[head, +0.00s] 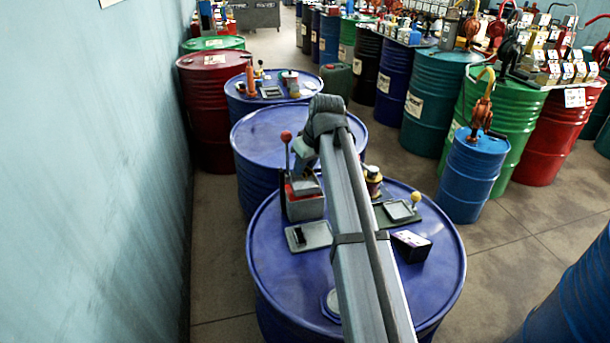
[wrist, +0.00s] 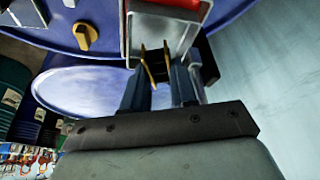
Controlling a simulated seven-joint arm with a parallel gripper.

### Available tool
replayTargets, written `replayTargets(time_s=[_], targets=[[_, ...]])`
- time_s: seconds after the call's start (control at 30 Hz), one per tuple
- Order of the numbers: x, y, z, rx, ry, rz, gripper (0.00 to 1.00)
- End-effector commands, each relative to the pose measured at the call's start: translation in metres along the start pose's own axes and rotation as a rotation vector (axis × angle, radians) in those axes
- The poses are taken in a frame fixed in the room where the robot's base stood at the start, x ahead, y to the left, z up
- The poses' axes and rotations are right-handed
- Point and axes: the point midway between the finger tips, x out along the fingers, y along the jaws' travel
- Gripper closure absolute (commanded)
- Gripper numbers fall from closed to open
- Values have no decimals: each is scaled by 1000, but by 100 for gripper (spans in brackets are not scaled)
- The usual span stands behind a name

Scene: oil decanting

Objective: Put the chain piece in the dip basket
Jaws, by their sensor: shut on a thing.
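My gripper (wrist: 157,76) points at a red-and-grey station in the wrist view. It is shut on a small piece with brass-coloured, dark-edged plates (wrist: 148,72), which looks like the chain piece. The station (wrist: 163,33) has a grey box-shaped part with a red rim, likely the dip basket's place; the basket itself I cannot make out for certain. In the head view the station (head: 304,205) stands on the near blue drum, beside a lever with a red knob. My arm rises in front of the drum there, and the fingertips and held piece are not clear.
On the near drum (head: 270,265) are a grey tray (head: 309,237) with a black part, a dark box (head: 411,246), a brass-topped jar (head: 373,181) and a plate with a yellow knob (head: 416,197). More drums stand behind and right. A wall (head: 90,170) bounds the left.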

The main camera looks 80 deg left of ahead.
Motion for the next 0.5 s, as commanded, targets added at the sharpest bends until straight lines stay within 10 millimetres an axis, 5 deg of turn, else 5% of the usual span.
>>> replayTargets(time_s=[0.3,0.5], targets=[[30,0,13,-1,-1,0,100],[31,0,13,-1,0,0,100]])
